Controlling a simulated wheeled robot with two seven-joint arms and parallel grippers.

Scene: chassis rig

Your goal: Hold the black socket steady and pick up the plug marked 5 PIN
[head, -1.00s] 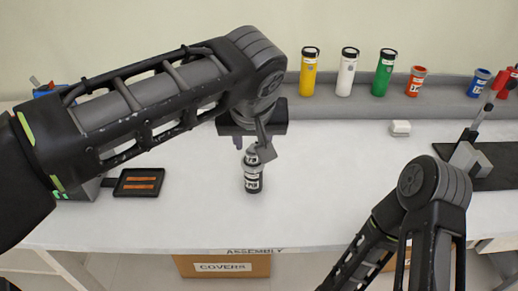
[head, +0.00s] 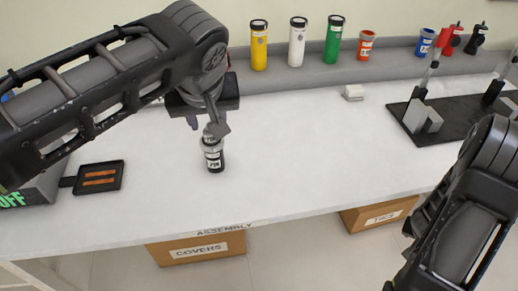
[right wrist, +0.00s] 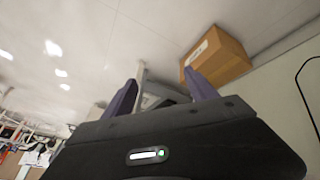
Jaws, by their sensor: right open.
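A small dark cylinder (head: 214,156) with white label bands stands upright on the white table in the head view. Its label is too small to read, and I cannot tell whether it is the black socket. My left gripper (head: 206,126) is right at its grey top, pointing down; whether the jaws are closed on it I cannot tell. My right arm is at the lower right of the head view, its jaws out of sight there. In the right wrist view my right gripper (right wrist: 163,92) is open and empty. I cannot make out a plug marked 5 PIN.
Yellow (head: 259,45), white (head: 297,42) and green (head: 333,41) containers stand at the back. A black tray (head: 119,183) with brown strips lies left. A dark mat (head: 456,122) with clamp stands is right. A COVERS box (head: 197,247) sits below. Mid-table is clear.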

